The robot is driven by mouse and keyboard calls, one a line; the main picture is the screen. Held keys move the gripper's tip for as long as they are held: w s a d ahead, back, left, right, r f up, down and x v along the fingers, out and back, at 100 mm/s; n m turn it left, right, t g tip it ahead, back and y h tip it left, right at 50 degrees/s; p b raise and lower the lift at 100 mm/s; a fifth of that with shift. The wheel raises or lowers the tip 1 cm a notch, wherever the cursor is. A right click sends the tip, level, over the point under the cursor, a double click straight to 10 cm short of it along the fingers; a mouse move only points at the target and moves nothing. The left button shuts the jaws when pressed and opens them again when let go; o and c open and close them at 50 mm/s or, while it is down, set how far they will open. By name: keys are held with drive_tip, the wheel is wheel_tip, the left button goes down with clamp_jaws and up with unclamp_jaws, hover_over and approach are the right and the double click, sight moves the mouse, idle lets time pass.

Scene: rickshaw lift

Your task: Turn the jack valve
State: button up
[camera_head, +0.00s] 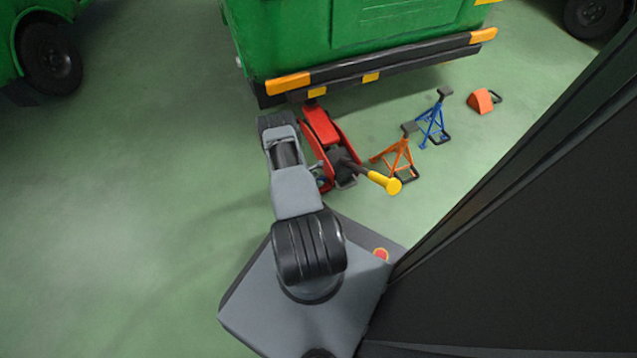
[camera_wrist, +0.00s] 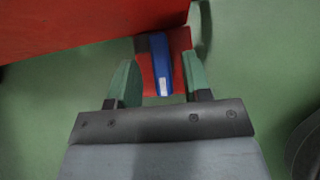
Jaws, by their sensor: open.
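The red floor jack (camera_head: 321,126) sits under the back of the green vehicle, its handle ending in a yellow tip (camera_head: 385,182). In the wrist view, a blue bar-shaped piece (camera_wrist: 160,58), which looks like the jack valve, stands out against a red plate (camera_wrist: 180,42). My gripper (camera_wrist: 157,72) is open, with one green finger on each side of the blue piece. A gap shows on both sides, wider on the left; depth is hard to judge. In the head view my arm reaches beside the jack's left side and hides the fingers and the valve.
The green vehicle (camera_head: 340,35) with its dark bumper (camera_head: 385,62) overhangs the jack. An orange stand (camera_head: 397,155), a blue stand (camera_head: 433,122) and an orange wedge (camera_head: 481,101) are on the floor to the right. The floor (camera_head: 140,190) on the left is clear.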

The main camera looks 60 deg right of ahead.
drive_tip(key=shift+x, duration=0.95)
drive_tip(key=c, duration=0.8)
